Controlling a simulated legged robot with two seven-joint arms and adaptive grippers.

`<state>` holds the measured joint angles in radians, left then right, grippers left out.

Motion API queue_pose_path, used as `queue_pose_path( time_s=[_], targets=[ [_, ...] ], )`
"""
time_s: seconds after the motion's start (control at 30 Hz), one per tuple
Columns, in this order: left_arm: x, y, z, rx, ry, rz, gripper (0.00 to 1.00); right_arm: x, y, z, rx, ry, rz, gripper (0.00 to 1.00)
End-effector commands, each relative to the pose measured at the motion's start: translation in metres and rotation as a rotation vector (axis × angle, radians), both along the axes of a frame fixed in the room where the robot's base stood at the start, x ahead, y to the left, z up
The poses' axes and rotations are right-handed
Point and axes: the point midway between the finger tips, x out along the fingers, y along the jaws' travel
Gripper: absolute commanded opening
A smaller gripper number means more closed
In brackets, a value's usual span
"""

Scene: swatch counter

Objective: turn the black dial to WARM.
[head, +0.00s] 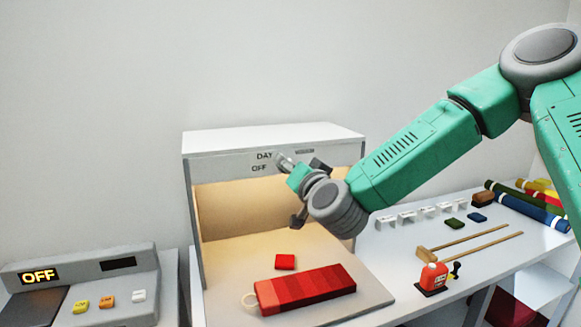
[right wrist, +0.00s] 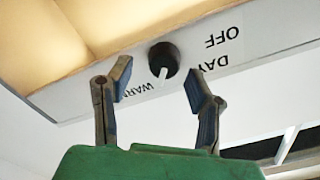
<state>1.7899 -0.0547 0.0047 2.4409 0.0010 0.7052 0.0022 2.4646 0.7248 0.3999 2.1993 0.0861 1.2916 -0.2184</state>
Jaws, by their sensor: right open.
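The black dial (right wrist: 163,58) is on the white front strip of the light booth, with labels OFF (right wrist: 223,38), DAY (right wrist: 190,68) and WARM (right wrist: 150,87) printed around it. Its white pointer points toward the picture's bottom, near the end of the WARM label; whether it is exactly lined up is unclear. In the head view my right gripper hides the dial. My right gripper (right wrist: 158,77) is open and empty, its fingers apart on either side of the dial, with no contact visible. It also shows in the head view (head: 300,181), at the booth front. My left gripper is out of view.
The booth (head: 190,230) holds a small red swatch (head: 285,262) and a red swatch strip (head: 305,289). A grey console (head: 135,262) reading OFF stands at left.

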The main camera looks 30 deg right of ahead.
Motion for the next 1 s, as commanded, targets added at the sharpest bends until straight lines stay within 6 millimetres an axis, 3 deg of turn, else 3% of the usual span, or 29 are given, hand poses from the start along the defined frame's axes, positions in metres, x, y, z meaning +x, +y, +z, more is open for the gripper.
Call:
queue_pose_path(
  time_s=[0.37,0.4,0.5,0.53,1.0],
  targets=[
    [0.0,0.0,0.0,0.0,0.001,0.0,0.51,0.007,-0.001,0.0,0.0,-0.001,0.001,0.47],
    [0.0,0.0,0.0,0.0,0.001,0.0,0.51,0.007,-0.001,0.0,-0.001,0.0,0.001,0.4],
    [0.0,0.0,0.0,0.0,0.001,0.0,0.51,0.007,-0.002,0.0,-0.001,0.0,0.0,0.05],
    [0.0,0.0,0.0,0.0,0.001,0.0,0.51,0.007,-0.002,-0.001,-0.001,0.0,0.0,0.0],
    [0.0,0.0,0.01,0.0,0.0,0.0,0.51,0.007,-0.001,-0.001,-0.131,0.035,0.0,0.0]
  ],
)
